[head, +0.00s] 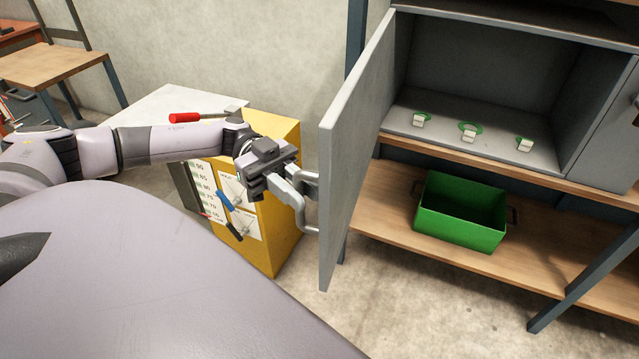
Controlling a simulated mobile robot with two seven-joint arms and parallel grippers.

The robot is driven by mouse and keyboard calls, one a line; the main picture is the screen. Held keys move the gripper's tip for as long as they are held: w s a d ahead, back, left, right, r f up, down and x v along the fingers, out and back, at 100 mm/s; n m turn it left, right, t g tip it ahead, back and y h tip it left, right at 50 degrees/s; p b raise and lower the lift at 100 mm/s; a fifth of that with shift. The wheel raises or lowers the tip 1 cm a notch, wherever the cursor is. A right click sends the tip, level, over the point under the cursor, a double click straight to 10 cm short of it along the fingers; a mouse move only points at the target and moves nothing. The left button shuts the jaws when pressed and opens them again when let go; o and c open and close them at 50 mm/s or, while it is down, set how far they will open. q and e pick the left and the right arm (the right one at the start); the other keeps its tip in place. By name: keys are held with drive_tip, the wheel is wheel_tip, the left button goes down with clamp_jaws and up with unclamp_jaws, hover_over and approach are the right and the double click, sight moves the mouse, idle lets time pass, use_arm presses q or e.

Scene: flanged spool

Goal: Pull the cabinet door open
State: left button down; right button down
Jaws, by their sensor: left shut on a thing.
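The grey cabinet door (353,150) stands swung open to the left of the cabinet (480,80), seen nearly edge-on. Its bracket-shaped metal handle (309,229) is on the door's left face. My left gripper (287,187) reaches in from the left and is shut on the handle; the jaws partly hide where they grip. Inside the cabinet several small white pieces with green rings (468,132) rest on the floor. My right gripper is not in view.
A green bin (462,212) sits on the wooden lower shelf (400,215). A yellow cabinet (275,160) with a white top and a red-handled tool (190,117) stands behind my left arm. A wooden table (55,65) is at the far left. Floor below the door is clear.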

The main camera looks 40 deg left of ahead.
use_arm(q)
drive_tip(key=shift+s+a, duration=0.25)
drive_tip(key=shift+a, duration=0.6)
drive_tip(key=shift+s+a, duration=0.2)
drive_tip(key=shift+a, duration=0.6)
drive_tip(key=c, duration=1.2)
unclamp_jaws()
drive_tip(key=shift+o, duration=0.2)
drive_tip(key=a+b, duration=0.2)
drive_tip(key=a, duration=0.5)
drive_tip(key=shift+w, duration=0.45)
